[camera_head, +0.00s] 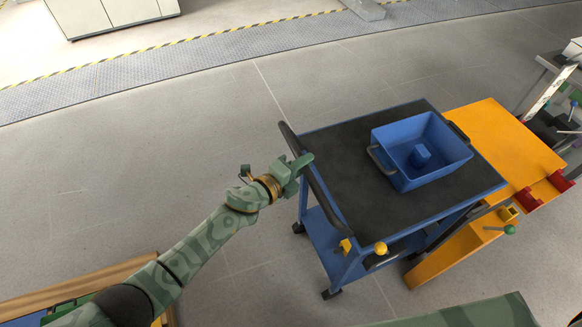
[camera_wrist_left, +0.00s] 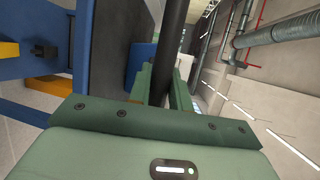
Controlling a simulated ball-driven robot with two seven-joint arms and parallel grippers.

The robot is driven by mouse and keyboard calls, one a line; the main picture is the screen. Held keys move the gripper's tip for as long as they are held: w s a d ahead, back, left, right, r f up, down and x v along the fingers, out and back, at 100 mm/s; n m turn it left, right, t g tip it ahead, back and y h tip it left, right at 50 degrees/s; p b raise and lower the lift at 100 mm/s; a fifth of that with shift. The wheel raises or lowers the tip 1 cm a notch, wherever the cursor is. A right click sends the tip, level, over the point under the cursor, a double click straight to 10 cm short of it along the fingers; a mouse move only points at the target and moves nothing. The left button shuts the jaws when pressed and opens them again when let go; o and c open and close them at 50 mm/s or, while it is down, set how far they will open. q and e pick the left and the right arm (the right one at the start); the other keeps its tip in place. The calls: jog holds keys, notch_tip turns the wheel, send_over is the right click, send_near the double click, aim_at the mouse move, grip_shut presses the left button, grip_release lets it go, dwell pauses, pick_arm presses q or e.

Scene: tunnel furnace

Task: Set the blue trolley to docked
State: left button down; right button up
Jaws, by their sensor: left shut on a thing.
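The blue trolley (camera_head: 335,236) stands right of centre in the head view, with a black top and a dark push handle (camera_head: 322,190) along its left end. My left gripper (camera_head: 302,163) is shut on the handle, near its middle. In the left wrist view the dark handle bar (camera_wrist_left: 176,40) runs between the green fingers (camera_wrist_left: 160,82). My right gripper is not in view.
Red brackets (camera_head: 530,198) and a green-knobbed lever (camera_head: 509,229) are on the orange structure. A wooden-edged table (camera_head: 120,272) is at the lower left. Grey floor left of the trolley is clear.

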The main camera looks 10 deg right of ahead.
pick_arm(q)
jog(key=shift+d, duration=0.1)
dwell(0.3)
jog(key=c, duration=1.3)
grip_release()
jog(key=shift+c, duration=0.2)
jog(key=shift+o, duration=0.2)
jog(key=shift+w+d, duration=0.1)
jog(key=shift+d, duration=0.1)
jog(key=shift+s+a+r+p, duration=0.15)
jog(key=shift+s+a+p, duration=0.15)
jog(key=shift+a, duration=0.2)
jog(key=p+v, duration=0.3)
jog(key=v, duration=1.2)
jog(key=shift+s+p, duration=0.15)
jog(key=shift+p, duration=0.2)
